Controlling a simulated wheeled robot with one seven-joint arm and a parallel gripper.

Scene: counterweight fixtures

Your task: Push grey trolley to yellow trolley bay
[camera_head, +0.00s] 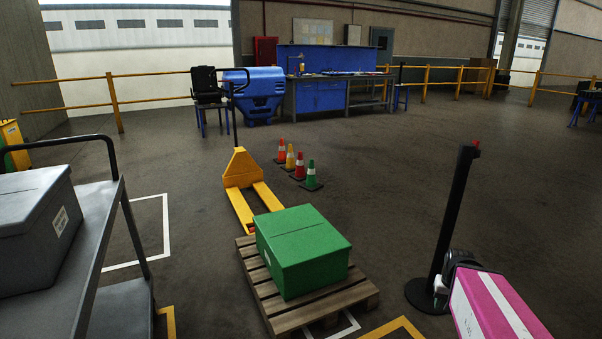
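The grey trolley (108,228) stands close at the left, cut by the frame edge, with a black push handle (75,138) and a grey lidded box (40,228) on its upper deck. Yellow floor lines show in two places: a short corner (168,318) beside the trolley and another corner (398,326) at the bottom centre. Only pieces of them show, so I cannot tell which belongs to the yellow trolley bay. At the lower right, a pink, white-striped part that looks like my arm ends in a dark, small gripper (441,286). Its fingers are unclear. It is apart from the trolley.
A wooden pallet (262,291) bears a green box (303,250). Behind it stand a yellow pallet jack (241,172) and several cones (299,166). A black post (455,205) stands at right. White lines (166,225) mark the floor by the trolley. Open floor lies beyond.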

